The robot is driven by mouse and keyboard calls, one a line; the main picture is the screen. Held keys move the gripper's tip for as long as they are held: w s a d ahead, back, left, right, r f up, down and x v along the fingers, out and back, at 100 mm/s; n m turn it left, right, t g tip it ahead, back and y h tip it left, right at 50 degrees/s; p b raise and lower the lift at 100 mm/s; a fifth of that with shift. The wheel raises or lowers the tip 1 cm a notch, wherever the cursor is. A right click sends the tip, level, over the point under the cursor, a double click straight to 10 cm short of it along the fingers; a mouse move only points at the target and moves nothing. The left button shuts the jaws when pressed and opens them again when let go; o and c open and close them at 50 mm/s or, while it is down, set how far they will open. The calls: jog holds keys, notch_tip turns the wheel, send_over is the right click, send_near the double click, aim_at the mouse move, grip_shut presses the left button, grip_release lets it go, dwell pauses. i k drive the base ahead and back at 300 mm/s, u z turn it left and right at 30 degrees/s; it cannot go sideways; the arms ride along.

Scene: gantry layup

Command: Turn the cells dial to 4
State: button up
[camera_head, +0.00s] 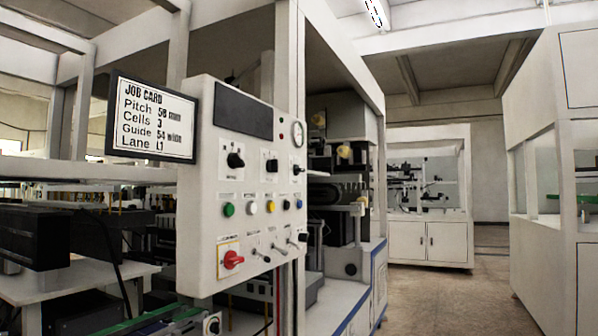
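A white control panel (209,190) stands at the centre left, seen at an angle. It carries a black dial (236,160) at the upper left and a second black dial (271,165) to its right. A smaller dark knob or switch (299,170) sits near the right edge. Labels around the dials are too small to read, so I cannot tell which is the cells dial or its setting. The job card (155,120) at the panel's left reads "Cells 3", with pitch, guide and lane lines. My gripper is not in view.
Dark machinery (32,237) fills the left. Open floor (440,300) lies right, between this machine and a white cabinet (548,235).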

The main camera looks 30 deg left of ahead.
aim_at(272, 166)
jog(key=u, duration=0.65)
jog(key=i, duration=1.1)
jog(key=u, duration=0.85)
